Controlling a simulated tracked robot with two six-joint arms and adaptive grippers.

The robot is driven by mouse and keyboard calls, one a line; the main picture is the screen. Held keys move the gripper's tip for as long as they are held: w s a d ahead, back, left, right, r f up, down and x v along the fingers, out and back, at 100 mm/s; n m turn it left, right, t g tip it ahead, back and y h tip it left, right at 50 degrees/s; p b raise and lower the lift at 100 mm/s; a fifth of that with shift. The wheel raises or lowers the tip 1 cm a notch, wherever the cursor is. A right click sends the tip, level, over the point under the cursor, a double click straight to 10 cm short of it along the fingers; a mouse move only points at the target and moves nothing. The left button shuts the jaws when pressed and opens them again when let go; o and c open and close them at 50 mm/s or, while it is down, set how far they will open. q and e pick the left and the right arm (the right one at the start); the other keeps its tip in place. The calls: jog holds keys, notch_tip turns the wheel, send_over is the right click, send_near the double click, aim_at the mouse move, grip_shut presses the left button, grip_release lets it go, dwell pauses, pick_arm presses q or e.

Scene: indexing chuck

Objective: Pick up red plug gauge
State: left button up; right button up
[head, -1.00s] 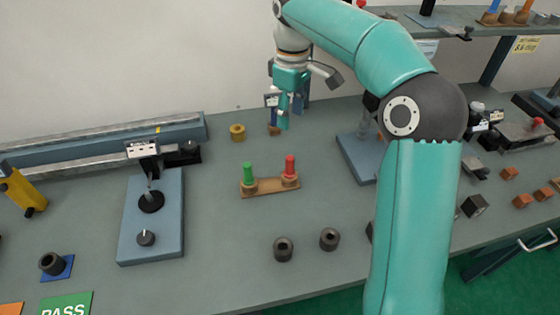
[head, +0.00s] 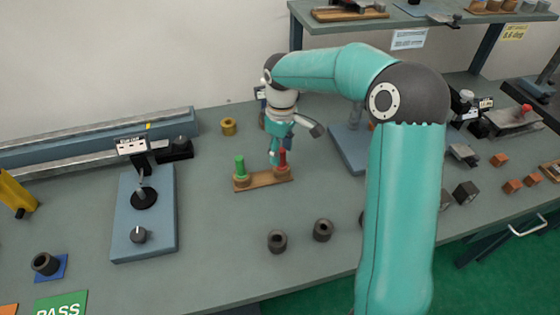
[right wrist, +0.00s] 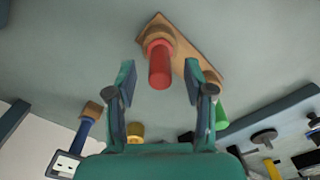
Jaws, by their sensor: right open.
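The red plug gauge (head: 282,160) stands upright at the right end of a small wooden stand (head: 262,180). The green plug gauge (head: 240,168) stands at the left end of the same stand. My right gripper (head: 279,153) is at the red gauge and hides part of it in the head view. In the right wrist view, the gripper (right wrist: 160,85) is open. The red gauge (right wrist: 159,66) shows between and beyond its fingertips, with no contact visible. The green gauge (right wrist: 221,115) is partly behind the right finger there. My left gripper is not in view.
A dial-indicator stand on a blue base (head: 146,215) is to the left. Two dark bushings (head: 322,230) lie in front of the wooden stand. A brass ring (head: 228,126) sits behind it. Another blue base (head: 350,150) stands to the right. Bare bench surrounds the stand.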

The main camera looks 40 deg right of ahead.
jog(key=shift+f, duration=1.2)
grip_shut()
jog(key=shift+r, duration=0.15)
